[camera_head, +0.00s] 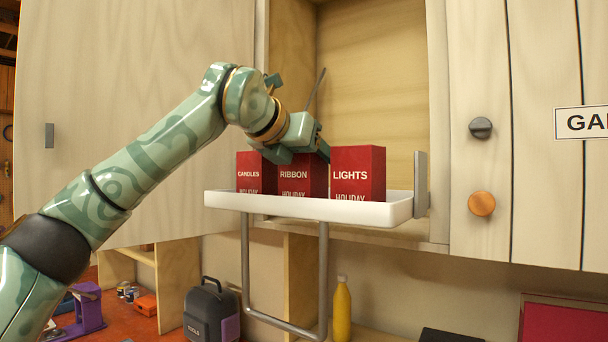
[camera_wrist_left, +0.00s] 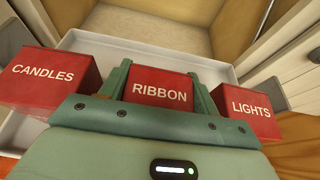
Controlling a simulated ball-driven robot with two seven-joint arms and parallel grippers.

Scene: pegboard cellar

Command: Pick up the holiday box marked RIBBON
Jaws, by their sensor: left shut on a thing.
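Three red holiday boxes stand in a row on a white pull-down tray (camera_head: 300,210). The box marked RIBBON (camera_head: 301,176) is in the middle and also shows in the left wrist view (camera_wrist_left: 160,88). The CANDLES box (camera_head: 250,174) is on its left and the LIGHTS box (camera_head: 358,170) on its right. My left gripper (camera_head: 300,155) reaches over the row from the left and is shut on the RIBBON box. In the left wrist view its fingers (camera_wrist_left: 160,85) lie along the two sides of that box. The RIBBON box appears to rest on the tray. My right gripper is not in view.
An open cabinet (camera_head: 375,80) is behind the tray, with a metal bracket (camera_head: 421,184) at the tray's right end. A handle bar (camera_head: 285,322) hangs below. A black tool case (camera_head: 210,312) and a yellow bottle (camera_head: 342,310) stand lower down.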

